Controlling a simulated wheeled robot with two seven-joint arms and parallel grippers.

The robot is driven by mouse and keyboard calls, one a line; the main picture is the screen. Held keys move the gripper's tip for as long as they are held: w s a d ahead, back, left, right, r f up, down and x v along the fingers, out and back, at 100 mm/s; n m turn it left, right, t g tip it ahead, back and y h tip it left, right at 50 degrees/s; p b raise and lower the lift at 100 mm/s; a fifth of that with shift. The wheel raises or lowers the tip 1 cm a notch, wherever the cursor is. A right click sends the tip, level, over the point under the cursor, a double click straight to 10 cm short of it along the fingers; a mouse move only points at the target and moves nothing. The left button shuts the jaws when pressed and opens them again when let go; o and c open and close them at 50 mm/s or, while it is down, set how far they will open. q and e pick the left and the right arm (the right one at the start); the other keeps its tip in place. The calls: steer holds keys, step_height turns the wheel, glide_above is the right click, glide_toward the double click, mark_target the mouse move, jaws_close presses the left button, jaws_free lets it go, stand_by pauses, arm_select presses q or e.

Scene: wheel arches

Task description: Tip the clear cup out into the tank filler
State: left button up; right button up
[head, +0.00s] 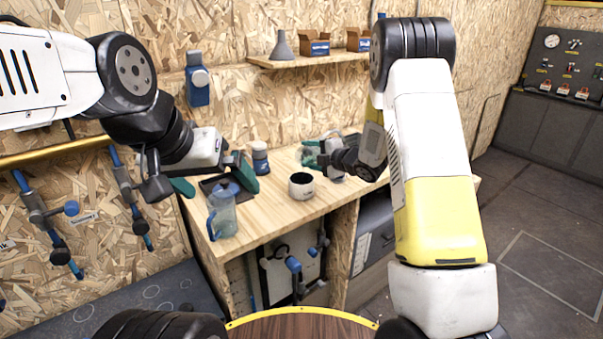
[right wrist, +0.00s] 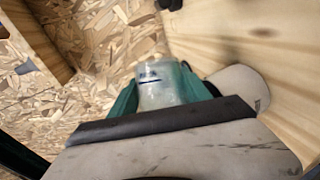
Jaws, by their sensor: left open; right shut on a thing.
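The clear cup (right wrist: 160,88) is between the green fingers of my right gripper (right wrist: 165,98), which is shut on it. In the head view my right gripper (head: 316,156) is over the back of the bench, and the cup is mostly hidden there; its tilt is hard to tell. A short white round pot with a dark open top, seemingly the tank filler (head: 301,187), stands on the bench in front of my right gripper. A pale rounded thing, likely the same pot (right wrist: 242,84), shows beside the cup. My left gripper (head: 213,180) is open and empty at the bench's left end.
A bluish clear jug with a handle (head: 223,214) stands at the bench's front left, close to my left gripper. A blue and white container (head: 260,158) stands behind. A shelf (head: 300,60) holds a grey funnel (head: 282,45) and boxes. The bench front between jug and pot is clear.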

steer(key=shift+s+a, duration=0.1)
steer(key=shift+s, duration=0.05)
steer(key=shift+s+a+r, duration=0.1)
steer(key=shift+r, duration=0.05)
steer(key=shift+r+n+t, duration=0.1)
steer(key=shift+n+t, duration=0.2)
steer(key=shift+n, duration=0.2)
steer(key=shift+w, duration=0.2)
steer(key=shift+r+n, duration=0.1)
steer(key=shift+n, duration=0.2)
steer(key=shift+s+r+n+t, duration=0.2)
steer(key=shift+n+t, duration=0.3)
steer(key=shift+n, duration=0.1)
steer(key=shift+r, duration=0.1)
